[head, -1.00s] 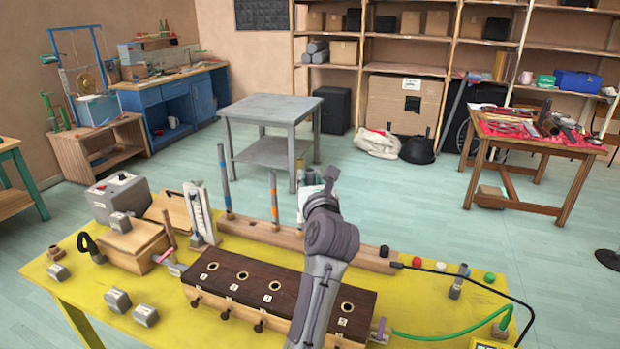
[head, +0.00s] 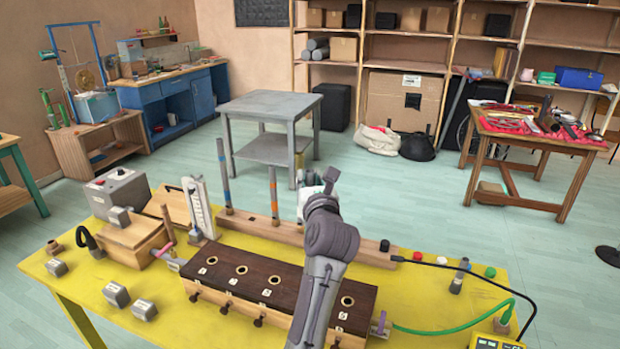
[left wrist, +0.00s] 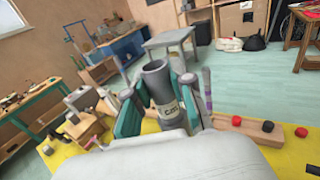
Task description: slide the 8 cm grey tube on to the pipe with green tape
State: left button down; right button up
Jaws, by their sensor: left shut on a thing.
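My left gripper (head: 322,186) is shut on a grey tube (left wrist: 157,82) with a pale label, seen upright between the teal finger pads in the left wrist view. In the head view my own forearm and wrist hide most of the gripper and tube. A wooden rail (head: 258,229) on the yellow table carries upright pipes. One pipe has blue tape (head: 223,174) and one has orange tape (head: 273,195). I cannot clearly make out the pipe with green tape; that part of the rail is behind my arm. A pipe with a purplish band (left wrist: 207,84) stands just right of the gripper. My right gripper is not in view.
A dark-topped box with holes (head: 235,268) stands in front of the rail. A white gauge (head: 199,208), wooden crank box (head: 136,240) and several grey blocks are at left. A green cable (head: 450,309) runs across the table's right side.

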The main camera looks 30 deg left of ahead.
pick_arm(q)
jog(key=shift+f+b, duration=0.3)
jog(key=shift+f, duration=0.25)
jog(key=c, duration=0.9)
grip_release()
jog(key=shift+r, duration=0.35)
notch_tip(320, 180, up, 9)
jog(key=shift+r, duration=0.15)
